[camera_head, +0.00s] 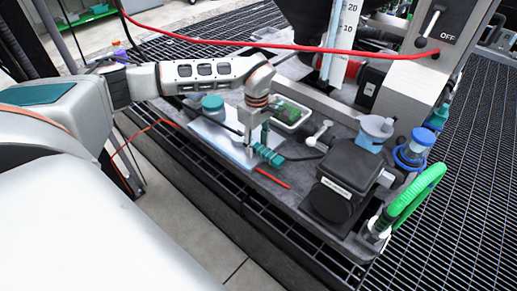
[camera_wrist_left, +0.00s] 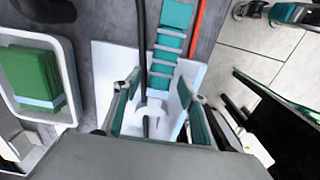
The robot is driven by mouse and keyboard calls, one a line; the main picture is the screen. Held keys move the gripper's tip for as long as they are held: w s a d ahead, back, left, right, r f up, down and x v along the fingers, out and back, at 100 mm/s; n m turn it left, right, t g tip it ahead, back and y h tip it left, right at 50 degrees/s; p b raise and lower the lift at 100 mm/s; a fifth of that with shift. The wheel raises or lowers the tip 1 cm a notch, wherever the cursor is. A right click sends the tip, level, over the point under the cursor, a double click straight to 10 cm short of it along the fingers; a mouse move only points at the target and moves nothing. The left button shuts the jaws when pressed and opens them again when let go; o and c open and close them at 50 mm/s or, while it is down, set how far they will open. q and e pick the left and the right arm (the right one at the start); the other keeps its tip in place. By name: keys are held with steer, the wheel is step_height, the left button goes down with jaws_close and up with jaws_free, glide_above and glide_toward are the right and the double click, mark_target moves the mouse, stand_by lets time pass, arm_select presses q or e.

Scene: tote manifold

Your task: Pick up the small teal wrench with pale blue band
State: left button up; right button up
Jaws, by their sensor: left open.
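A teal piece with pale bands (camera_head: 268,154), which looks like the wrench, lies at the edge of a pale sheet (camera_head: 222,142) on the grey deck. In the left wrist view its banded teal length (camera_wrist_left: 172,38) runs away from my fingers, and a pale forked end (camera_wrist_left: 151,110) shows between them. I cannot tell whether that end belongs to the same piece. My left gripper (camera_head: 254,142) points down beside the teal piece. In the left wrist view the left gripper (camera_wrist_left: 155,102) has its fingers apart, with no clear grip on anything. My right gripper is not in view.
A white tray with green contents (camera_head: 290,114) and a teal-lidded jar (camera_head: 212,104) stand close to the left gripper. A black cable (camera_wrist_left: 143,40) and a red rod (camera_head: 272,178) lie near the teal piece. A black device (camera_head: 335,195) stands to the right.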

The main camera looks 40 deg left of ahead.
arm_select(q)
steer(key=shift+r, duration=0.15)
jaws_close()
